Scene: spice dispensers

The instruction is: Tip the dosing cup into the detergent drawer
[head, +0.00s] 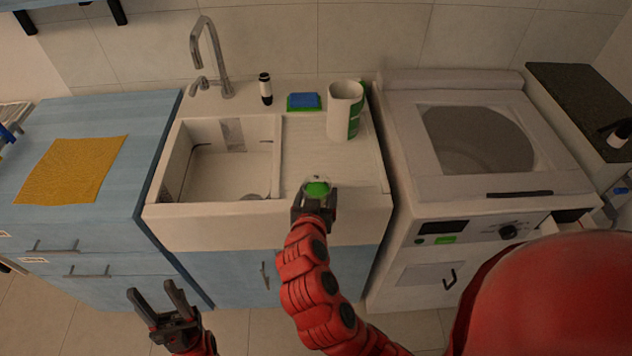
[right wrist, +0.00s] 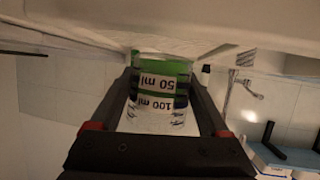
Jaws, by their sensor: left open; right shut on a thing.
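The dosing cup (head: 317,187) is a small clear cup with green in it, seen from above in the head view. My right gripper (head: 314,201) is shut on it at the front edge of the sink counter. In the right wrist view the cup (right wrist: 160,88) sits between both fingers, with a green band and labels reading 50 ml and 100 ml. The detergent drawer (head: 575,215) is at the washing machine's upper right front; it appears pulled out, with a dark inside. My left gripper (head: 160,305) is open and empty, low in front of the blue cabinet.
The washing machine (head: 420,190) stands right of the sink (head: 215,205). A white and green jug (head: 344,112), a blue and green sponge (head: 303,101) and a small dark bottle (head: 265,88) stand behind on the counter. A yellow cloth (head: 70,170) lies on the left worktop.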

